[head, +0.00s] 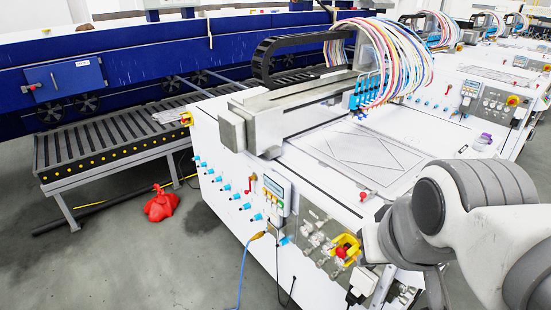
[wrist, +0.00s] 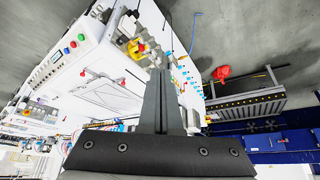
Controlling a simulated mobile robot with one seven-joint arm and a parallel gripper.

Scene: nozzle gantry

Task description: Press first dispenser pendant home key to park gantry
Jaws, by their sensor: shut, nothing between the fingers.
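I cannot make out the pendant clearly in the wrist view.
A yellow-and-red emergency switch (head: 346,247), blue knobs and valves sit on the same front panel. Cables hang to the floor. A roller conveyor (head: 115,142) and blue machine (head: 130,65) stand at left, with a red object (head: 161,204) on the open grey floor.

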